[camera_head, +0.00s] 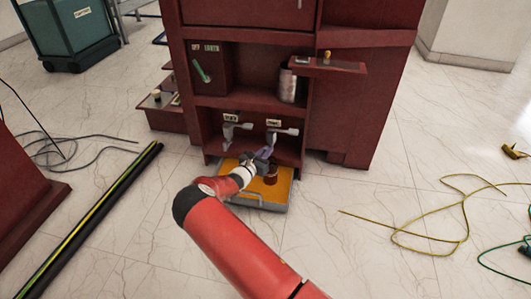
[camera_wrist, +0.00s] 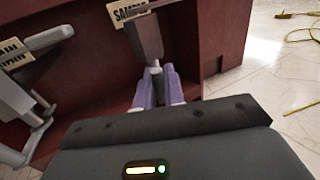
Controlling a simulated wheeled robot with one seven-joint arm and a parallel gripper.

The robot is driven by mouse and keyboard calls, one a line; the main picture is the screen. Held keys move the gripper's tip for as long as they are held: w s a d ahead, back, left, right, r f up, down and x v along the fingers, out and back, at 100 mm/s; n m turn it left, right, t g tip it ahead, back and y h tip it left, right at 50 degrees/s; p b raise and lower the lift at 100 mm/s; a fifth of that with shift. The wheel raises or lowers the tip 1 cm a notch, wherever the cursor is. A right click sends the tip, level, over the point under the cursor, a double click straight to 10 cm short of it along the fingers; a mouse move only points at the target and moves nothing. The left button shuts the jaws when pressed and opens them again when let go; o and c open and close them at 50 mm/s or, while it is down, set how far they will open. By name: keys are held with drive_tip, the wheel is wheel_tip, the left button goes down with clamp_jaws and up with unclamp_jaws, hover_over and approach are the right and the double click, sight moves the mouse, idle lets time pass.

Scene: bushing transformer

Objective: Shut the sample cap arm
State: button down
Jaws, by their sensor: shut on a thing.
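The sample valve, under a tag reading SAMPLE (camera_wrist: 131,11), sits in the lower bay of a dark red cabinet. Its light grey handle (camera_head: 287,131) points right in the head view. A grey arm, which I take for the sample cap arm (camera_wrist: 147,42), hangs below the tag in the wrist view. My gripper (camera_wrist: 157,84) has its purple fingers closed around the lower end of this arm. In the head view my gripper (camera_head: 265,153) is just below the sample valve, and my wrist partly hides the contact.
A similar grey valve (camera_head: 232,131) with its own tag stands left of the sample valve. A yellow tray (camera_head: 243,186) with a dark red cup (camera_head: 271,176) lies below my gripper. A shelf (camera_head: 335,67) juts out above right. Cables (camera_head: 440,235) lie on the floor.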

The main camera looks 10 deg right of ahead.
drive_tip(key=shift+d, duration=0.15)
drive_tip(key=c, duration=1.6)
unclamp_jaws()
drive_tip(key=shift+o, duration=0.2)
drive_tip(key=shift+s, duration=0.1)
drive_tip(key=p+v, duration=0.1)
drive_tip(key=v, duration=0.6)
drive_tip(key=shift+s+a, duration=0.2)
drive_tip(key=shift+a, duration=0.15)
